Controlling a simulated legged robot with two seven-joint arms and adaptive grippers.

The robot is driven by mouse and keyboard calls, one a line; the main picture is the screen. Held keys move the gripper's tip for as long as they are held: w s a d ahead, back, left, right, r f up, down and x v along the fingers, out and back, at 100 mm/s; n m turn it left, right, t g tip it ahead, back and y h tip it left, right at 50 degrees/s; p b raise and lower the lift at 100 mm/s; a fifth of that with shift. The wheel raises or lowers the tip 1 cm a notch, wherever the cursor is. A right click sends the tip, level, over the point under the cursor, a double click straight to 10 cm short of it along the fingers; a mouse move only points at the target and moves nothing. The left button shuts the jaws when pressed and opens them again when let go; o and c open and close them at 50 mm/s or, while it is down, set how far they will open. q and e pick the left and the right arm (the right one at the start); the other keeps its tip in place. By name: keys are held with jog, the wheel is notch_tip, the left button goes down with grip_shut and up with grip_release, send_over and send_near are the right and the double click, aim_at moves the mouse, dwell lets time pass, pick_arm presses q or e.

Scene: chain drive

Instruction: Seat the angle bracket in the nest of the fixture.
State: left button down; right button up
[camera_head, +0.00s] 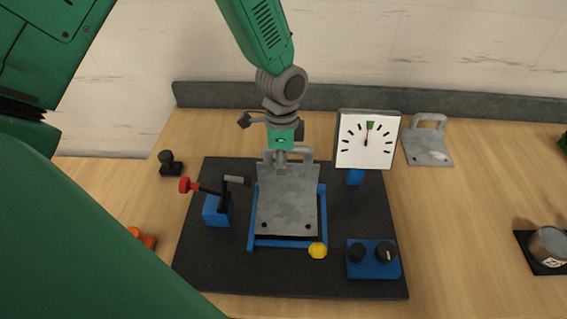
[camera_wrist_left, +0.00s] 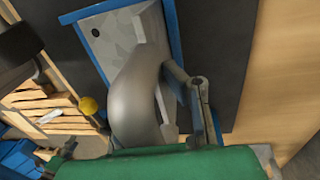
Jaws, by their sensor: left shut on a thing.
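The angle bracket (camera_head: 287,205), a speckled grey metal plate with holes and a loop handle, is over the blue nest (camera_head: 252,228) of the black-based fixture (camera_head: 215,268). Blue rails show along its sides, and a dark gap separates its front edge from the front rail. I cannot tell whether it rests fully down. My left gripper (camera_head: 283,153) is shut on the bracket's handle at the back edge. The wrist view shows the bracket plate (camera_wrist_left: 122,38) beside a blue rail (camera_wrist_left: 95,11), with the grey handle (camera_wrist_left: 135,95) close up. My right gripper is not in view.
On the fixture stand a red-handled clamp (camera_head: 222,198) at left, a white dial gauge (camera_head: 367,142) at back right, a yellow knob (camera_head: 317,250) and a blue box with black knobs (camera_head: 373,262). A second bracket (camera_head: 427,147) and a round tin (camera_head: 548,246) lie to the right.

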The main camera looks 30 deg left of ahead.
pick_arm(q)
jog(key=shift+w+d+r+p, duration=0.1)
jog(key=shift+d+r+p, duration=0.05)
jog(key=shift+p, duration=0.2)
dwell(0.6)
jog(key=shift+d, duration=0.3)
dwell(0.3)
jog(key=shift+f+b, duration=0.45)
jog(key=shift+f, duration=0.45)
dwell(1.0)
jog(key=c, duration=1.6)
grip_release()
